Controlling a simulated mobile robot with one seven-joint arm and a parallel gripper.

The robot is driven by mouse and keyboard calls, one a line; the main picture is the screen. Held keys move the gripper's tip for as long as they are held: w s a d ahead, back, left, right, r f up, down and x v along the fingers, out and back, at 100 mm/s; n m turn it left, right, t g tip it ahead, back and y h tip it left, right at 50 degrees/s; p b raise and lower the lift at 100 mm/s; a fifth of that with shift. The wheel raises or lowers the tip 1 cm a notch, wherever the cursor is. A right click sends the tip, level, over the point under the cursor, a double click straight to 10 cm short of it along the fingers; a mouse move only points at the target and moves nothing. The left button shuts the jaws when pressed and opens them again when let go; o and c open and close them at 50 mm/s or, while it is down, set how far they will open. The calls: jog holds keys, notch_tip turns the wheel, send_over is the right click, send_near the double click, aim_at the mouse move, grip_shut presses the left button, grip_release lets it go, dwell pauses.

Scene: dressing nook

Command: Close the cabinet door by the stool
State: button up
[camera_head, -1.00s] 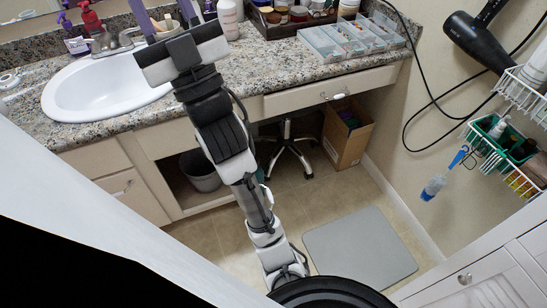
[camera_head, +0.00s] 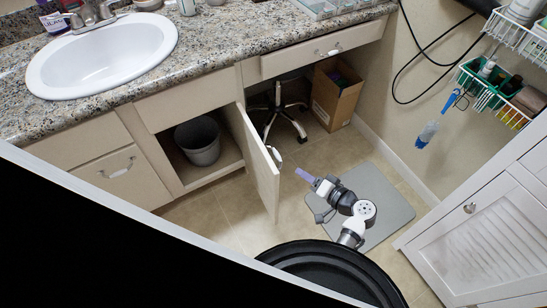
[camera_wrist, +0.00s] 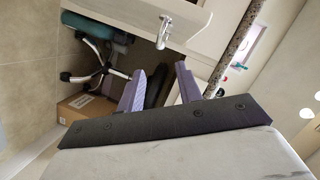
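The cabinet door (camera_head: 257,165) stands wide open, swung out toward me from the cabinet under the counter. Its handle (camera_head: 273,157) is on the right face near the free edge. The stool (camera_head: 284,118) is in the knee space just right of the door, with only its lower part in view; it also shows in the wrist view (camera_wrist: 88,52). My gripper (camera_head: 303,175) is low over the floor, right of the door's handle side and apart from it. In the wrist view its purple fingers (camera_wrist: 159,86) are spread with nothing between them.
A grey bin (camera_head: 198,141) stands inside the open cabinet. A cardboard box (camera_head: 335,92) is right of the stool. A grey mat (camera_head: 382,205) lies beneath my arm. A white louvred cabinet (camera_head: 480,230) stands at right. Floor left of the mat is clear.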

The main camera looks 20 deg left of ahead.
jog(key=x, duration=1.3)
jog(key=shift+w+a+p, duration=0.1)
jog(key=shift+a+p, duration=0.05)
jog(key=shift+p, duration=0.25)
grip_shut()
